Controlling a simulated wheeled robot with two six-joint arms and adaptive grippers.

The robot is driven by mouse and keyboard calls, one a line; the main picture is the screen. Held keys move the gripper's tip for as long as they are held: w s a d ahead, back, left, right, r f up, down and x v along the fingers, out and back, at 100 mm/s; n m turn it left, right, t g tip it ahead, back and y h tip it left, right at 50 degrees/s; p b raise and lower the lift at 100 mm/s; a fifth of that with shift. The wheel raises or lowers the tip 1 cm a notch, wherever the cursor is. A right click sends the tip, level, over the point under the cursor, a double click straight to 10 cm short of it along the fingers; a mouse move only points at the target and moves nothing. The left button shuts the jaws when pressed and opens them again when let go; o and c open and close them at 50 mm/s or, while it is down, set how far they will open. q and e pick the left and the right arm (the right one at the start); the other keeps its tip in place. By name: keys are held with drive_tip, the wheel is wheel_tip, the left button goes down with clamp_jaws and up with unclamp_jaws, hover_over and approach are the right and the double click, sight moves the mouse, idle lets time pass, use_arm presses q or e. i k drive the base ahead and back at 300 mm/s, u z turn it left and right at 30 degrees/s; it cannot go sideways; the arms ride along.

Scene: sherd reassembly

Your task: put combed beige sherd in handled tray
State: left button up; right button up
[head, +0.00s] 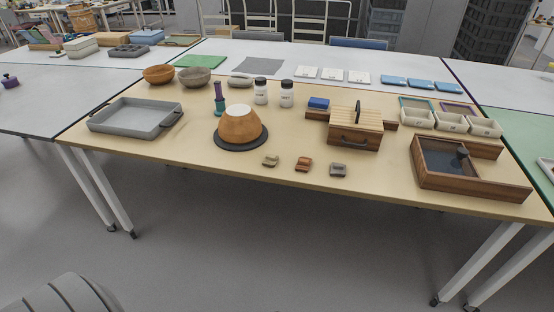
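Three small sherds lie in a row near the front edge of the table. The left one is a beige sherd (270,161), the middle one a red-brown sherd (303,164), the right one a grey sherd (338,170). Combing on the beige sherd is too small to make out clearly. A shallow grey tray (135,114) stands empty at the table's left, with what looks like a handle at its right end. It seems to be the handled tray. Neither of my grippers shows in the head view.
An orange-brown pot (239,126) stands upside down on a dark disc between tray and sherds. Behind are two bowls (159,74), a green-purple tool (219,98) and white jars (261,92). Right are a slatted wooden box (356,129) and a wooden-framed tray (470,185).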

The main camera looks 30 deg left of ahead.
sight(137, 120)
drive_tip(key=z, duration=3.3)
drive_tip(key=k, duration=1.7)
drive_tip(key=u, duration=1.9)
